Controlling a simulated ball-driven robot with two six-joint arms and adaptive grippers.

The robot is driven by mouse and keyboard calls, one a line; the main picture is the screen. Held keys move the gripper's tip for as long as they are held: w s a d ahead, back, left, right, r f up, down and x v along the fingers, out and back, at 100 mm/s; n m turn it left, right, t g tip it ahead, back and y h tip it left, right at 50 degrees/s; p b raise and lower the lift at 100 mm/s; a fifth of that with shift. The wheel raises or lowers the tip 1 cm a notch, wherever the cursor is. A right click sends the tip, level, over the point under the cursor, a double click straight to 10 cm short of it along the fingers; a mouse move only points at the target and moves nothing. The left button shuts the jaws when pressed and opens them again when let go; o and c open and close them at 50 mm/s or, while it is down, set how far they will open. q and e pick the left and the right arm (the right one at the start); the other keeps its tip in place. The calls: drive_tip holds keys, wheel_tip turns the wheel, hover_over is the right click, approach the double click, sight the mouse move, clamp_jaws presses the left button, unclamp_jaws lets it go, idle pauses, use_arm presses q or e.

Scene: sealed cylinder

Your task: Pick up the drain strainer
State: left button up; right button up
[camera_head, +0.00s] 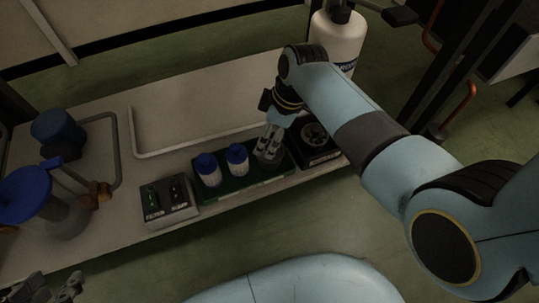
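A small round pale piece with a dark patterned middle (314,132) sits on a black square block at the right end of the bench row. It may be the drain strainer, but it is too small and dark to be sure. My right gripper (268,149) comes in from the right and points down over the right end of a dark green rack (242,187), left of that piece. A greyish object shows at its fingertips; whether they touch or hold it is unclear. My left gripper (52,290) is at the bottom left corner, partly cut off, its fingers apart and empty.
Two white bottles with blue caps (208,174) stand in the rack. A grey box with switches (168,200) is left of it. Blue-topped equipment (58,130) stands at the left. A large white bottle (338,38) stands behind my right arm. The pale bench (90,235) is clear in front left.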

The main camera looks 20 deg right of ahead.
sight(267, 146)
drive_tip(key=shift+b+x, duration=0.5)
drive_tip(key=shift+x, duration=0.55)
drive_tip(key=shift+f+b, duration=0.35)
drive_tip(key=shift+f, duration=0.45)
drive_tip(key=shift+s+f+b, duration=0.2)
drive_tip(key=shift+f+b, duration=0.55)
drive_tip(key=shift+b, duration=0.15)
drive_tip(key=shift+f+b, duration=0.6)
drive_tip(key=shift+b+x, duration=0.9)
drive_tip(key=shift+x, duration=0.15)
use_arm(q)
drive_tip(key=w+d+r+m+t+h, duration=0.1)
drive_tip(key=w+r+t, duration=0.2)
drive_tip(key=r+t, duration=0.2)
drive_tip(key=w+d+r+m+t+h, duration=0.1)
drive_tip(key=r+t, duration=0.4)
drive_tip(key=r, duration=0.5)
drive_tip(key=w+d+r+m+t+h, duration=0.1)
drive_tip(key=w+r+t+h, duration=0.1)
drive_tip(key=w+r+t, duration=0.3)
wheel_tip(267, 146, up, 2)
drive_tip(key=shift+w+r, duration=0.25)
drive_tip(key=shift+d, duration=0.1)
use_arm(e)
drive_tip(key=shift+d, duration=0.1)
drive_tip(key=c, duration=1)
